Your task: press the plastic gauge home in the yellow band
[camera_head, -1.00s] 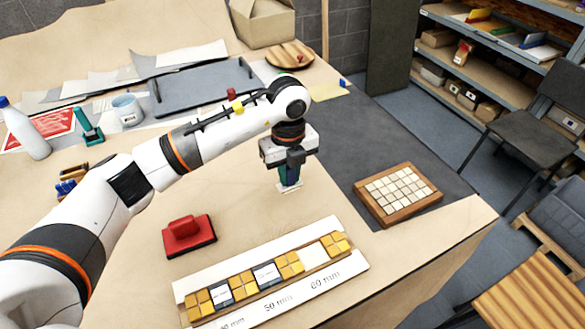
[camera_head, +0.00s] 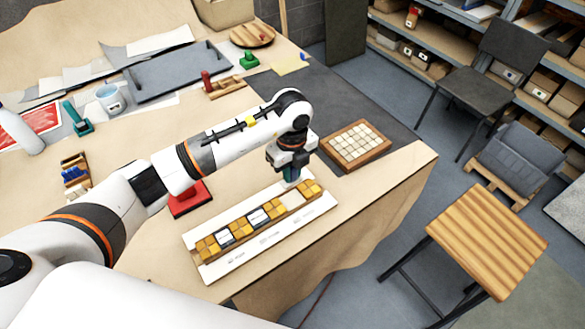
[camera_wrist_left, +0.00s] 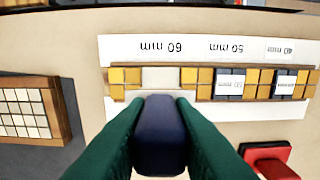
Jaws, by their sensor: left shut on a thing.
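My left gripper (camera_head: 291,174) points down just behind the far edge of the white panel (camera_head: 213,272). Its green fingers are shut on a dark blue block, taken as the plastic gauge (camera_wrist_left: 160,135); a pale piece shows at its lower end in the head view. The yellow band (camera_head: 208,244) runs along the panel, with yellow squares and dark-and-white pieces. A pale gap (camera_wrist_left: 160,78) lies between yellow squares near its right end in the head view. The gauge is beside this gap, outside the band; its height over the panel is unclear. My right gripper is out of view.
A red block (camera_head: 188,200) sits left of the gripper, close behind the panel. A wooden tray of white tiles (camera_head: 355,146) lies to the right. A grey tray (camera_head: 175,75), cup (camera_head: 111,98) and papers lie farther back. The table's front edge is close to the panel.

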